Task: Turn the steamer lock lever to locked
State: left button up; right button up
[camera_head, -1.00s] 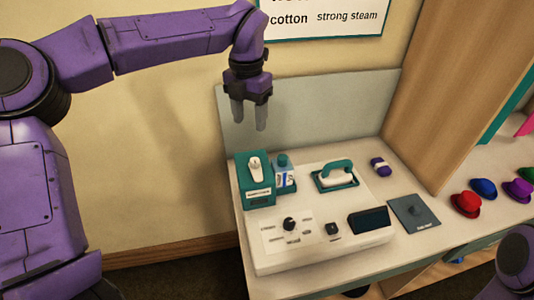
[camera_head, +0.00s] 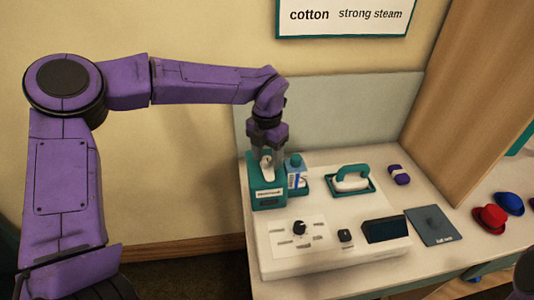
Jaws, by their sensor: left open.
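The steamer is a white unit (camera_head: 285,262) on the table with a teal box (camera_head: 268,197) at its back left. A white lever (camera_head: 267,171) stands on top of the teal box, its upper part partly covered by my fingers. My left gripper (camera_head: 267,160) is open, pointing down, with its fingertips at the lever's upper part. I cannot tell whether they touch it.
A blue-and-white bottle (camera_head: 295,175) stands close right of the teal box. A teal-handled iron (camera_head: 350,180) rests farther right. A black knob (camera_head: 299,228), a dark screen (camera_head: 386,230), a grey pad (camera_head: 430,226) and a purple bundle (camera_head: 399,175) are also there.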

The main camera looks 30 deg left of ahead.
pick_arm(q)
grip_shut()
jog(key=shift+f, duration=0.1)
jog(key=n+b, duration=0.3)
jog(key=n, duration=0.1)
jog(key=shift+f+n, duration=0.15)
jog(key=shift+n, duration=0.25)
jog(key=n+b, duration=0.3)
jog(key=n, duration=0.1)
jog(key=shift+b, duration=0.4)
jog(key=n+b, duration=0.5)
jog(key=shift+n, duration=0.4)
jog(key=shift+n+b, duration=1.6)
jog(key=shift+n, duration=0.1)
jog(key=shift+r, duration=0.2)
